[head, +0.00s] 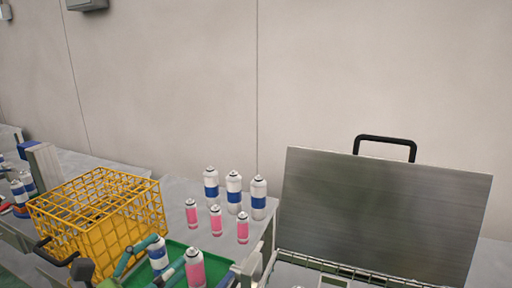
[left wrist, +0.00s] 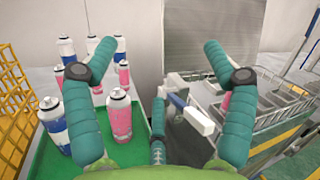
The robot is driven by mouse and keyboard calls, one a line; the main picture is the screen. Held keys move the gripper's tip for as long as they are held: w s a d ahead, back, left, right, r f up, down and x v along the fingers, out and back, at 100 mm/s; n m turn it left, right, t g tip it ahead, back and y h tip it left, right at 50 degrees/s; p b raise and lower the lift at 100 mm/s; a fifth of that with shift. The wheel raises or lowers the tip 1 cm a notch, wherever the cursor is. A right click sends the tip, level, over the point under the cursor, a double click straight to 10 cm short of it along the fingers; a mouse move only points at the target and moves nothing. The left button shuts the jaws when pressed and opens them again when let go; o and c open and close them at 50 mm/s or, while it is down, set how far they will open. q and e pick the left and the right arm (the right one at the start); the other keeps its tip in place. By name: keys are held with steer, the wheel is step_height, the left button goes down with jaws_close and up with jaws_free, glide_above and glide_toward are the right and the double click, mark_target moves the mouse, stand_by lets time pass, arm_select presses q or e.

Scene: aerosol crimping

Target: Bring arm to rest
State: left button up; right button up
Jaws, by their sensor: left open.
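My left gripper (head: 168,252) is at the bottom of the head view, over the green tray (head: 208,256). Its teal fingers are open and spread apart in the left wrist view (left wrist: 158,58), with nothing held between them. A white can with a blue band (head: 158,258) and a pink can (head: 195,270) stand upright on the tray; the fingers partly cover the blue-banded one. Both also show in the left wrist view, the blue-banded can (left wrist: 54,126) left of the pink can (left wrist: 118,116). My right gripper cannot be made out.
A yellow wire crate (head: 95,228) stands left of the tray. Several blue-banded cans (head: 234,192) and small pink cans (head: 215,222) stand upright on the grey table behind. A metal case with its lid (head: 385,215) raised is at the right.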

arm_select(q)
steer(key=a+r+n+t+y, duration=0.1)
steer(key=a+n+t+y, duration=0.95)
steer(key=n, duration=0.85)
steer(key=s+a+f+n+g+y, duration=0.1)
steer(key=a+f+n+g+y, duration=0.1)
steer(key=f+n+g+y, duration=0.35)
steer(key=s+a+f+n+g+y, duration=0.1)
steer(key=a+f+n+g+y, duration=0.15)
steer(key=f+n+g, duration=0.5)
steer(key=s+d+f+n+g+h, duration=0.25)
steer(key=s+d+f+g, duration=0.3)
steer(key=s+f, duration=0.35)
steer(key=s+d+f+n+g+h, duration=0.1)
steer(key=s+d+f+g+h, duration=0.25)
steer(key=s+d+f, duration=0.55)
step_height(320, 180, down, 23)
steer(key=a+g, duration=0.2)
steer(key=a, duration=0.1)
steer(key=s+a+f+g, duration=0.1)
steer(key=s+a+f, duration=0.1)
steer(key=s+f, duration=1.3)
steer(key=shift+a+f, duration=0.15)
steer(key=shift+f, duration=0.4)
